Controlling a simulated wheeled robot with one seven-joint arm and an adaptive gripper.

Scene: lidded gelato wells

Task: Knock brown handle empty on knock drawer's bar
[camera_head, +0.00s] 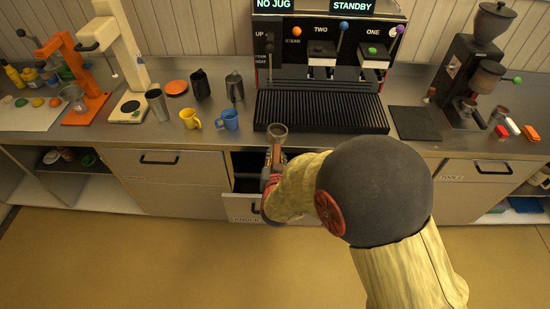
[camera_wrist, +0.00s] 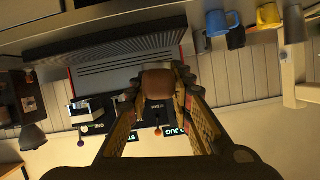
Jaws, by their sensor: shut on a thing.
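My gripper (camera_head: 272,172) is shut on the brown handle (camera_wrist: 157,83) of a portafilter, seen between the two fingers in the wrist view. The portafilter's metal basket (camera_head: 277,130) points away from me, near the counter's front edge and over the drawer area. I cannot tell what is in the basket. The knock drawer (camera_head: 240,207) stands open below the counter, with a dark inside. My gripper and arm cover its right part. The drawer's bar cannot be made out.
The espresso machine (camera_head: 322,112) stands behind on the counter. A blue mug (camera_head: 228,120) and a yellow mug (camera_head: 190,119) stand to the left. A grinder (camera_head: 470,75) and a dark mat (camera_head: 414,123) are to the right. The floor in front is clear.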

